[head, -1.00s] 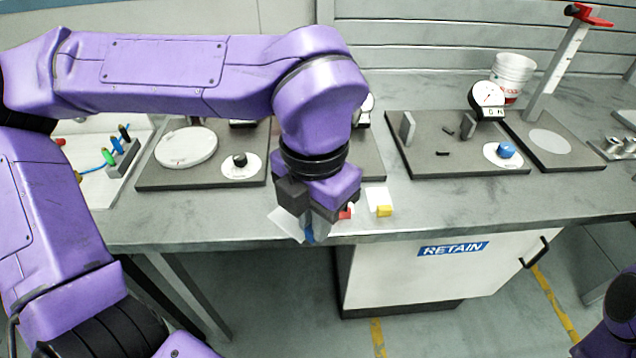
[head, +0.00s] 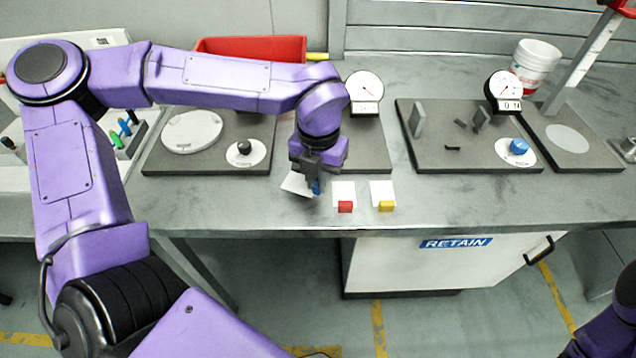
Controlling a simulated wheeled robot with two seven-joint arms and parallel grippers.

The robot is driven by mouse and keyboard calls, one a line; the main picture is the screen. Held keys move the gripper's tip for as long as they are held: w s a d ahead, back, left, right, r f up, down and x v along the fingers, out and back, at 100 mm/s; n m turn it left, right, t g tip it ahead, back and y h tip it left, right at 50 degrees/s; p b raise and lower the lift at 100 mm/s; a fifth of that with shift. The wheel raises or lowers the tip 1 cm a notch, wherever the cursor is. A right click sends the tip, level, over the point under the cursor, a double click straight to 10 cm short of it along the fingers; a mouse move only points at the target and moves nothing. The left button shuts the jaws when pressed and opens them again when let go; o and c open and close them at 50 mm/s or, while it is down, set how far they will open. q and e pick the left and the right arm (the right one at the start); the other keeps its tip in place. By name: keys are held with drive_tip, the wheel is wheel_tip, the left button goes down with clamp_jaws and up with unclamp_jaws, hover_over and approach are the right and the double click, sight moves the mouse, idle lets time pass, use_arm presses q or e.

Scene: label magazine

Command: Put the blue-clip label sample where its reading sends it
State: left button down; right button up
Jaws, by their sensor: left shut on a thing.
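My left gripper (head: 313,182) is shut on the blue-clip label sample (head: 296,184), a white label with a blue clip at its lower right. It is tilted, near the front of the bench, just left of two other samples. A white label with a red clip (head: 345,207) and one with a yellow clip (head: 387,206) lie flat on the bench. Two dial gauges stand behind, one (head: 364,88) at the middle and one (head: 503,90) at the right; their readings are too small to tell. A white cabinet marked RETAIN (head: 456,243) is under the bench, its door shut.
A round white plate (head: 192,131) and a black knob (head: 244,148) are on the left dark base. A red bin (head: 250,48) is at the back. A white bucket (head: 536,66) stands back right. The front bench strip right of the samples is clear.

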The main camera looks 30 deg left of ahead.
use_arm(q)
wheel_tip(320, 180, down, 3)
drive_tip(key=shift+f, duration=0.1)
drive_tip(key=c, duration=1.1)
unclamp_jaws()
wheel_tip(320, 180, up, 12)
drive_tip(key=shift+r, duration=0.2)
